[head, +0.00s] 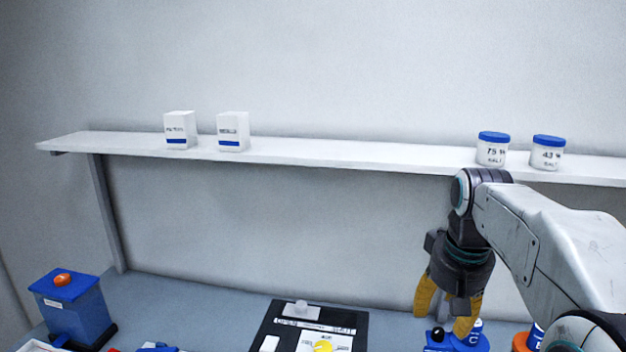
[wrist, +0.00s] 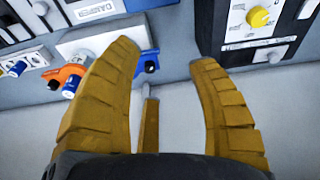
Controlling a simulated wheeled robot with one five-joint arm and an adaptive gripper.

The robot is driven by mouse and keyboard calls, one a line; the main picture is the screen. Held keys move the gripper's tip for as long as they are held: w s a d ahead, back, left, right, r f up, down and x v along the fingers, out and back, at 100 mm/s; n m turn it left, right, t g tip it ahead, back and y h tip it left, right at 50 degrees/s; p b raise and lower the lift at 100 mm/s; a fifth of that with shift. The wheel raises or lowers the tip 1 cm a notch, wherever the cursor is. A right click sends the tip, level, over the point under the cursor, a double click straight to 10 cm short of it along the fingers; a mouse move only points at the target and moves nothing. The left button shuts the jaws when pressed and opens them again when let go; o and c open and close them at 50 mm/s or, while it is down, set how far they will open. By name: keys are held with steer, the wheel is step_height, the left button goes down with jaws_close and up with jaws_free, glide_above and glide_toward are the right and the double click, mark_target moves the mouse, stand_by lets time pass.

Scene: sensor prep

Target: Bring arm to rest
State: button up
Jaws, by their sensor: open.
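My gripper (head: 447,308) hangs from my arm at the right of the head view, its yellow fingers pointing down above the bench. In the wrist view my gripper (wrist: 168,65) has its fingers spread apart with nothing between them. Below and beside the fingers in the head view is a blue and white item (head: 470,338), partly hidden by a finger. An orange and blue item (head: 534,337) stands to its right, partly hidden by my arm.
A shelf (head: 330,155) holds two white boxes (head: 180,130) and two blue-lidded jars (head: 493,149). On the bench (head: 190,290) are a blue bin (head: 72,305) and a black panel with a yellow knob (head: 322,346).

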steer(key=s+a+f+t, duration=0.1)
steer(key=s+f, duration=0.3)
steer(key=s, duration=0.6)
steer(key=s+a+f+n+t+b, duration=0.1)
steer(key=s+a+f, duration=0.2)
steer(key=s, duration=0.7)
steer(key=shift+a+f+t, duration=0.25)
steer(key=shift+f+t, duration=0.05)
steer(key=shift+f, duration=0.4)
